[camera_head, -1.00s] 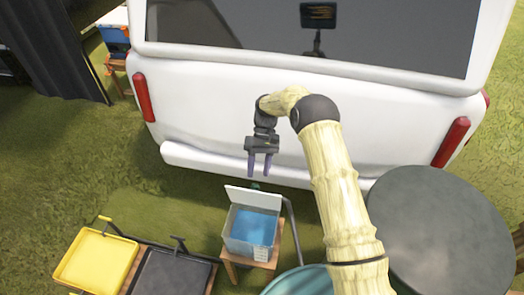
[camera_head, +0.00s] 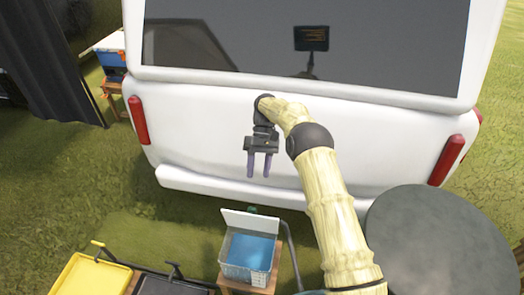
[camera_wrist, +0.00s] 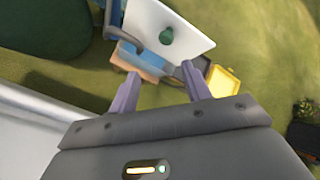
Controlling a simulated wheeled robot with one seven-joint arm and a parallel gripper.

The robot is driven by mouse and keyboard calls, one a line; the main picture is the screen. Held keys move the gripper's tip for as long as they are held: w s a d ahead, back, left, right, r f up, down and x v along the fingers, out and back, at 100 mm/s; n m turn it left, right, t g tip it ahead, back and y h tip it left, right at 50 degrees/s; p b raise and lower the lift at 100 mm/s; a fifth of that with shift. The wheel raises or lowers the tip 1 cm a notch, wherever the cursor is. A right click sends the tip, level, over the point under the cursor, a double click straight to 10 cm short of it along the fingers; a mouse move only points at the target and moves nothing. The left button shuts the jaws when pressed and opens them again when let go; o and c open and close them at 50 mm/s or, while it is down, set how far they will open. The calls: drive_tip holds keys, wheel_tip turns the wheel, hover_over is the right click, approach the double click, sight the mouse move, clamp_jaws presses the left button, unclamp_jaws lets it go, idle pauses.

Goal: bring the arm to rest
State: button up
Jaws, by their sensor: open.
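My gripper (camera_head: 259,166) hangs with its two purple fingers pointing down, apart and empty, in front of the white vehicle's rear. In the wrist view my gripper (camera_wrist: 160,85) also shows its fingers spread with nothing between them. My arm reaches up from the lower right and bends at a dark joint before the wrist. The gripper is above and apart from the clear box with blue contents (camera_head: 250,252).
The white vehicle (camera_head: 220,110) stands close behind my gripper. A yellow tray (camera_head: 90,278) and a dark tray (camera_head: 172,286) are at the lower left. A round dark surface (camera_head: 440,250) is at right. Grass (camera_head: 60,190) lies open at left.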

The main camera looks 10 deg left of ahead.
drive_tip(key=shift+s+r, duration=0.1)
drive_tip(key=shift+s, duration=0.05)
drive_tip(key=s+d+r+m+t+p, duration=0.2)
drive_tip(key=s+d+r+t+p, duration=0.1)
drive_tip(key=d+r, duration=0.4)
drive_tip(key=s+d+r+m+t+p, duration=0.2)
drive_tip(key=d+r+t+p, duration=0.1)
drive_tip(key=d+r, duration=0.35)
drive_tip(key=s+d+r+m+t+p, duration=0.2)
drive_tip(key=s+d, duration=0.3)
drive_tip(key=s, duration=0.3)
drive_tip(key=s+d+r+m+t+p, duration=0.1)
drive_tip(key=s+d+r+m+t, duration=0.1)
drive_tip(key=s+d+r, duration=0.3)
drive_tip(key=s, duration=0.3)
drive_tip(key=shift+s+t+h+p, duration=0.3)
drive_tip(key=shift+p, duration=0.1)
